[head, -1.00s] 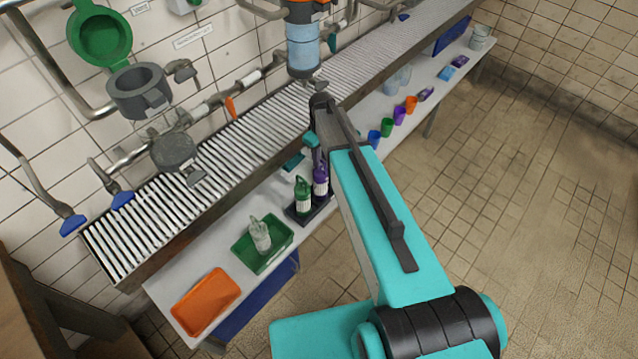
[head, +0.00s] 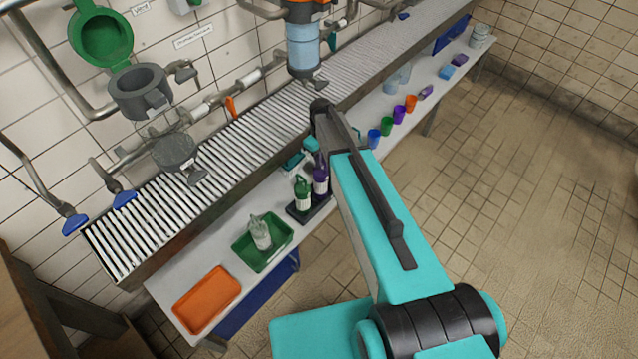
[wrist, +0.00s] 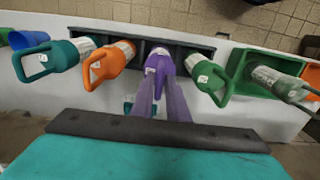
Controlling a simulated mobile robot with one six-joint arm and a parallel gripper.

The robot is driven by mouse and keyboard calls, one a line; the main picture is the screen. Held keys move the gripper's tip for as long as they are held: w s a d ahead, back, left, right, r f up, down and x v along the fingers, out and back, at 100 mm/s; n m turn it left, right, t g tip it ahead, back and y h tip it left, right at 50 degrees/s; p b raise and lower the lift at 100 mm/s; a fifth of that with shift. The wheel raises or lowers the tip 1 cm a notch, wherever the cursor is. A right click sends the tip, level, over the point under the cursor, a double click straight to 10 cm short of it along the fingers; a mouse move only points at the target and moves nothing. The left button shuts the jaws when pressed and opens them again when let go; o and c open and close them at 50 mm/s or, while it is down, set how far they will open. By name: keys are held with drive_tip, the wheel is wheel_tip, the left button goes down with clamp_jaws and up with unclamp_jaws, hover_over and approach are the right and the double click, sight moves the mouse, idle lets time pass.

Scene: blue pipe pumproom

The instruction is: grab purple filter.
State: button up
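The purple filter (wrist: 159,62) stands in a dark rack (wrist: 210,45) in the wrist view, centred in front of my gripper (wrist: 160,85). Two long purple-grey bars reach from the dark crossbar of my wrist to the filter's top. I cannot tell finger from handle there, or whether anything is gripped. In the head view the purple filter (head: 320,183) is partly covered by my arm, beside the green filter (head: 303,194). The green filter (wrist: 210,80) is to its right in the wrist view, with an orange filter (wrist: 112,62) and a teal filter (wrist: 58,58) to its left.
Several coloured cups, including a blue one (head: 374,138), stand farther along. The roller conveyor (head: 180,205) runs along the wall side. Tiled floor at right is clear.

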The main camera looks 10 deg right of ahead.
clamp_jaws()
idle(0.9)
